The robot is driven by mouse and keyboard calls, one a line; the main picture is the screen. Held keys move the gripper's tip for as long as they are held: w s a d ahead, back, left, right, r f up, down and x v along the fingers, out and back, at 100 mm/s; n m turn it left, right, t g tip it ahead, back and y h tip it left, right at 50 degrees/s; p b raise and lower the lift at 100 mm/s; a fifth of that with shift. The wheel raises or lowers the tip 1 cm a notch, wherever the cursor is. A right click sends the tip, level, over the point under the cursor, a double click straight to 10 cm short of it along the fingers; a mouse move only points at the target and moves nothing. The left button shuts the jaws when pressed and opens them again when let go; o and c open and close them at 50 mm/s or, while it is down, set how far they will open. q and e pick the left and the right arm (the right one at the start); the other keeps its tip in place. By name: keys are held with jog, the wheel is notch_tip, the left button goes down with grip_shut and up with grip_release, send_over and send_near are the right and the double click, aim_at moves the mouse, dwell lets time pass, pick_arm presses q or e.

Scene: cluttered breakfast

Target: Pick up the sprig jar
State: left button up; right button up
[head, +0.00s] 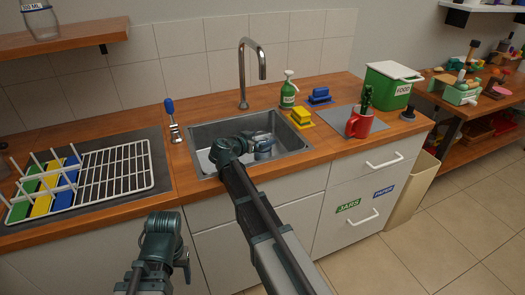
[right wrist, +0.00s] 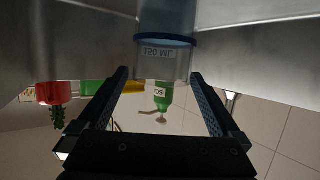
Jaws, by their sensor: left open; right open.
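A clear jar with a blue rim and a 150 ML label (right wrist: 165,62) is between the fingers of my right gripper (right wrist: 162,105) in the right wrist view, which shows the room upside down. The fingers are apart, with visible gaps on both sides of the jar. In the head view my right gripper (head: 262,146) reaches into the sink, and my arm partly hides what is there. I cannot make out a sprig in this jar. My left gripper (head: 184,262) is low at the front left, away from the counter objects; its fingers are not clear.
Steel sink walls (head: 204,140) surround the right gripper. A faucet (head: 244,75), green soap bottle (head: 288,93) and yellow sponge (head: 300,117) stand behind or beside it. A red mug with a green plant (head: 360,123) is to the right, a dish rack (head: 115,172) to the left.

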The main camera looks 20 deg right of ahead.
aim_at(267, 136)
jog(key=shift+b+x, duration=0.9)
jog(key=shift+x, duration=1.7)
jog(key=shift+w+a, duration=0.1)
jog(key=c, duration=1.5)
